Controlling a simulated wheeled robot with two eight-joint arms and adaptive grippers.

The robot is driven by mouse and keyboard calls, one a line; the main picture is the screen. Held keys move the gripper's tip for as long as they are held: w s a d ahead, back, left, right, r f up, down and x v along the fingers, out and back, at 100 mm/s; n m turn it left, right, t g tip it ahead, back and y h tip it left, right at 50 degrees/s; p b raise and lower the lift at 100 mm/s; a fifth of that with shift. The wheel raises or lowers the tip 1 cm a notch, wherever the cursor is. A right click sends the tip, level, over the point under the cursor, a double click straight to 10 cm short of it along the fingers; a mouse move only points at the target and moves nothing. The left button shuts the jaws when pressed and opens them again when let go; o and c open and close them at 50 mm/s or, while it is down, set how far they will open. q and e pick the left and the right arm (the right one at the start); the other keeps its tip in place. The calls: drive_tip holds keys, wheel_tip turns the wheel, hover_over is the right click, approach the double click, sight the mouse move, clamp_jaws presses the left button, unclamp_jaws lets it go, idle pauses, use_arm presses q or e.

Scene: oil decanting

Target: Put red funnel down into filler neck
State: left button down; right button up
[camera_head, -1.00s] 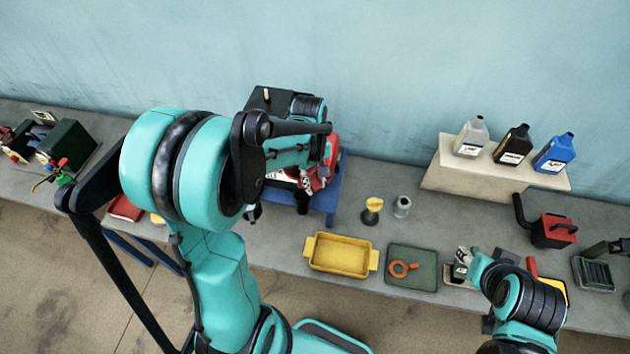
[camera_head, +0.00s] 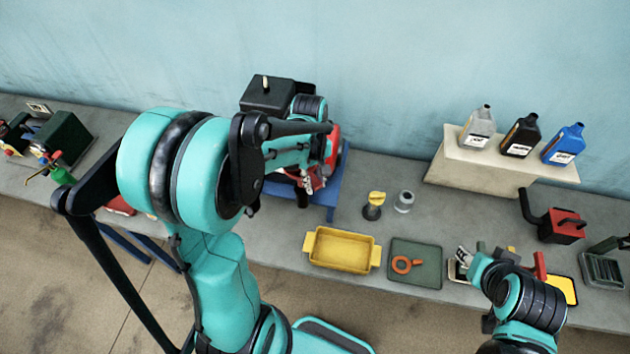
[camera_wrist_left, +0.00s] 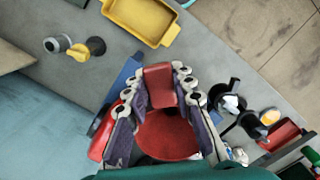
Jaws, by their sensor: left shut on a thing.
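My left gripper (camera_head: 312,182) is over the blue stand (camera_head: 331,196) on the bench. In the left wrist view, its two fingers (camera_wrist_left: 160,82) are shut on the red funnel (camera_wrist_left: 168,136). The funnel's round bowl shows between the fingers, and a red tab (camera_wrist_left: 158,78) of it sits at the fingertips. In the head view the arm hides most of the funnel. The filler neck cannot be made out in either view, so I cannot tell whether the funnel touches it. My right gripper (camera_head: 465,256) is low over the bench's front right; its jaw state is unclear.
A yellow tray (camera_head: 343,250) and a green mat (camera_head: 426,251) with an orange ring (camera_head: 403,264) lie on the bench. A yellow-topped item (camera_head: 374,205) and a grey cup (camera_head: 404,201) stand behind them. Bottles (camera_head: 520,137) stand on a raised block at the back right.

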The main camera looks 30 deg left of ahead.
use_arm(q)
drive_tip(key=shift+w, duration=0.1)
drive_tip(key=shift+f, duration=0.1)
idle(0.4)
wheel_tip(320, 180, down, 6)
drive_tip(key=b, duration=0.5)
drive_tip(key=shift+r, duration=0.25)
drive_tip(key=shift+f+b, duration=1.2)
drive_tip(key=shift+b, duration=0.25)
drive_tip(key=c, duration=1.2)
unclamp_jaws()
drive_tip(key=r, duration=0.8)
drive_tip(key=a+r, duration=0.1)
drive_tip(key=r, duration=0.3)
drive_tip(key=shift+w, duration=0.25)
